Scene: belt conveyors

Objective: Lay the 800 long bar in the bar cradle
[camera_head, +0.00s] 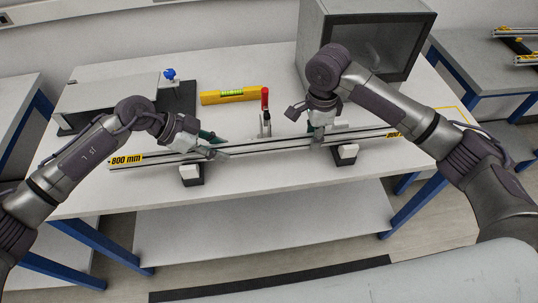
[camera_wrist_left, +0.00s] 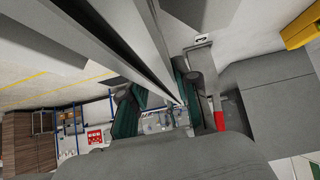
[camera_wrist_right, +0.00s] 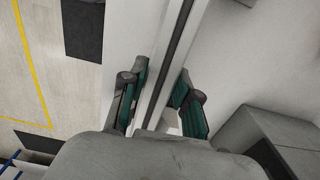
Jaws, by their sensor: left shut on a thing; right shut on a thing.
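The 800 long bar (camera_head: 270,145) is a slim silver profile with yellow 800 mm labels near its ends. It runs across the front of the table. My left gripper (camera_head: 208,149) is shut on its left part; the bar (camera_wrist_left: 152,45) passes between the fingers in the left wrist view. My right gripper (camera_head: 318,136) is shut on it right of the middle; the bar (camera_wrist_right: 168,65) also shows in the right wrist view. The bar cradle (camera_head: 190,173) shows as two white blocks on dark feet below the bar. I cannot tell whether the bar touches them.
A clamp with a red handle (camera_head: 265,104) stands behind the bar's middle. A yellow spirit level (camera_head: 231,96) lies further back. A grey device with a blue knob (camera_head: 169,74) is at the back left, a dark-fronted box (camera_head: 362,52) at the back right. The table front (camera_head: 270,180) is clear.

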